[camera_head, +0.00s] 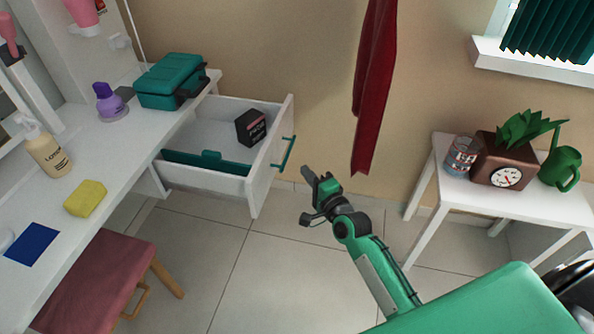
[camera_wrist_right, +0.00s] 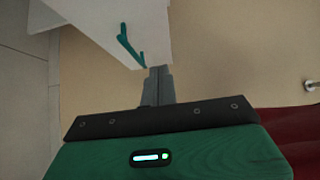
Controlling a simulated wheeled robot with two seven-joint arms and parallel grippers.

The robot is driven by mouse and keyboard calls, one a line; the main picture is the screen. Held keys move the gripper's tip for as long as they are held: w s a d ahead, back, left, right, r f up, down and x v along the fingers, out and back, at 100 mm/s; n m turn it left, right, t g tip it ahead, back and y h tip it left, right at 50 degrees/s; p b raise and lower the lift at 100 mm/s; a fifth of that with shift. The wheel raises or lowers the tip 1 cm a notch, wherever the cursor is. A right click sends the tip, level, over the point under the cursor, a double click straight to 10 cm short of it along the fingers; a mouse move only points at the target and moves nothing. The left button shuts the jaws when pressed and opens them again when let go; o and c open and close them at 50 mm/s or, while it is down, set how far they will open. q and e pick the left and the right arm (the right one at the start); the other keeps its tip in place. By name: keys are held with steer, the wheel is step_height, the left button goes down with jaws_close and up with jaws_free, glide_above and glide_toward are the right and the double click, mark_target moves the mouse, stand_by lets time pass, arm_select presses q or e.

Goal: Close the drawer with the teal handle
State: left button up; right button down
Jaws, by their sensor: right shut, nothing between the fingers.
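The white drawer (camera_head: 259,188) stands pulled out from the white desk, with a black box (camera_head: 251,127) and a teal item (camera_head: 206,161) inside. Its teal handle (camera_head: 284,153) is on the front panel, facing right. My right gripper (camera_head: 306,182) is shut and empty, to the right of and slightly below the handle, apart from it in the head view. In the right wrist view the shut fingers (camera_wrist_right: 158,72) point toward the drawer front (camera_wrist_right: 150,25), just below the teal handle (camera_wrist_right: 126,42). Contact cannot be told there. My left gripper is not in view.
The white desk (camera_head: 130,135) holds a teal case (camera_head: 170,82), bottles and a yellow sponge (camera_head: 85,198). A pink stool (camera_head: 95,275) stands below. A red cloth (camera_head: 374,90) hangs at the wall. A white side table (camera_head: 505,204) stands right. The floor between is clear.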

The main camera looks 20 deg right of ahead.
glide_toward(272, 145)
steer(key=w+d, duration=0.2)
steer(key=w, duration=0.2)
steer(key=shift+w+a+f+b, duration=0.1)
steer(key=shift+w+a+b, duration=0.4)
steer(key=shift+a, duration=0.5)
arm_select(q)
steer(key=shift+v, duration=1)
arm_select(e)
steer(key=shift+w+a, duration=0.35)
steer(key=shift+a, duration=0.15)
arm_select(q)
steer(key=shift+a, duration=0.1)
arm_select(e)
steer(key=shift+w, duration=0.1)
